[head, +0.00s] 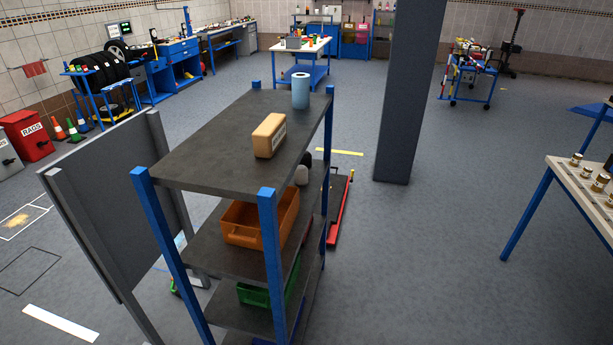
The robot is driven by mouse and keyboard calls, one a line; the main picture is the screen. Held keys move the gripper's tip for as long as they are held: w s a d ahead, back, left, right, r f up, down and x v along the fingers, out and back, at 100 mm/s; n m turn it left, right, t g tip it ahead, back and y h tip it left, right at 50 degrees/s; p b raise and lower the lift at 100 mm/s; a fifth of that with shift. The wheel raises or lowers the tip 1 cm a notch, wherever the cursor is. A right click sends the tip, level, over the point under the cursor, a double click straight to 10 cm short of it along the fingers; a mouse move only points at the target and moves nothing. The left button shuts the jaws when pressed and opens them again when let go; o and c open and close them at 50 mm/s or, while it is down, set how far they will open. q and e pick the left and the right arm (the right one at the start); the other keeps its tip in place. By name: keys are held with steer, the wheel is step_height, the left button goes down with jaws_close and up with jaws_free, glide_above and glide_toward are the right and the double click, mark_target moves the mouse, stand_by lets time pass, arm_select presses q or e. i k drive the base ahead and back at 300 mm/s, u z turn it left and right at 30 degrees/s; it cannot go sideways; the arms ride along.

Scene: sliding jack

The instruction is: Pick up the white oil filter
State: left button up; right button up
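Neither of my grippers is in view.
The shelf unit (220,150) with blue posts carries a tan box (269,136) and a light-blue roll (300,90) on top. Lower shelves hold an orange bin (245,222) and a green bin (252,295). A grey pillar (402,100) stands behind.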

mark_target(301, 174)
steer(key=z, duration=1.4)
steer(key=i, duration=2.85)
steer(key=u, duration=3.75)
